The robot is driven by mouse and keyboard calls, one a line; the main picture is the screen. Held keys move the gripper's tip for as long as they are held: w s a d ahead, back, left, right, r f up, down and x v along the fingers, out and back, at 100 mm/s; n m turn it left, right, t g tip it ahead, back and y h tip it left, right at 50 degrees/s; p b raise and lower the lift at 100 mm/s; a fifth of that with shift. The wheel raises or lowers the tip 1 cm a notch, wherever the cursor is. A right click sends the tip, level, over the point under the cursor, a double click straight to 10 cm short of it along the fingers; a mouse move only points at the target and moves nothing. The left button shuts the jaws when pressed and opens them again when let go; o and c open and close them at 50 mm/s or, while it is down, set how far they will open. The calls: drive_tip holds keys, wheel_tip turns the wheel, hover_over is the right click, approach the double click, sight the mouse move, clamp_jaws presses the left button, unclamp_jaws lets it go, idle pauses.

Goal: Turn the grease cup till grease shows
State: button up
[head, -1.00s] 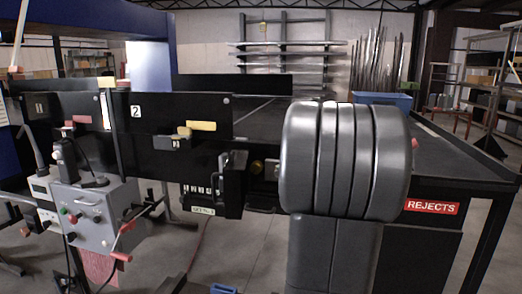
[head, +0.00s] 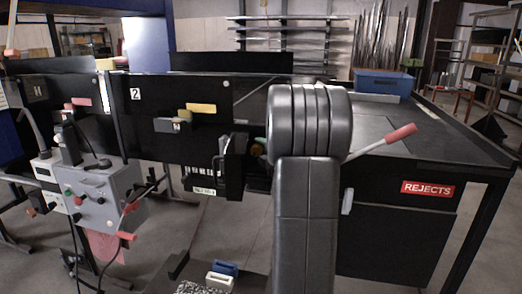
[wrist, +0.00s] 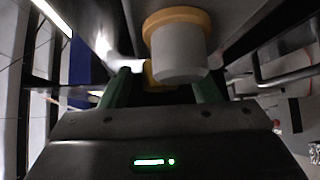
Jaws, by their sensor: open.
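In the wrist view, a pale grey-white cylinder with an orange-yellow collar (wrist: 180,52), which looks like the grease cup, hangs just ahead of my gripper (wrist: 165,80). The two green fingers are apart, with the cylinder's lower end near the gap between them. I cannot tell whether either finger touches it. A smaller yellow part (wrist: 154,76) shows behind it, partly hidden. In the head view, my arm covers the cup and most of my gripper; only a bit of green finger (head: 259,143) shows at the arm's left. No grease is visible.
The black conveyor side (head: 205,100) stands close ahead. A red-handled lever (head: 400,133) juts out at the right above the rejects cabinet (head: 395,230). A grey control box (head: 100,200) stands at the left. A blue bin (head: 384,82) sits on the table behind.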

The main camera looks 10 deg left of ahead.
drive_tip(key=shift+w+a, duration=0.3)
drive_tip(key=shift+a, duration=0.05)
drive_tip(key=shift+c, duration=0.3)
drive_tip(key=c, duration=0.9)
drive_tip(key=f+b, duration=0.1)
drive_tip(key=b, duration=0.2)
drive_tip(key=shift+m, duration=0.3)
drive_tip(key=shift+m+t+y+b, duration=0.3)
drive_tip(key=shift+t+y+b, duration=0.15)
drive_tip(key=shift+b, duration=0.65)
drive_tip(key=shift+m+t+y+b, duration=0.25)
drive_tip(key=shift+m+b, duration=0.15)
drive_tip(key=shift+b, duration=0.65)
drive_tip(key=shift+r, duration=0.1)
drive_tip(key=shift+r, duration=0.1)
drive_tip(key=o, duration=1)
drive_tip(key=shift+c, duration=0.2)
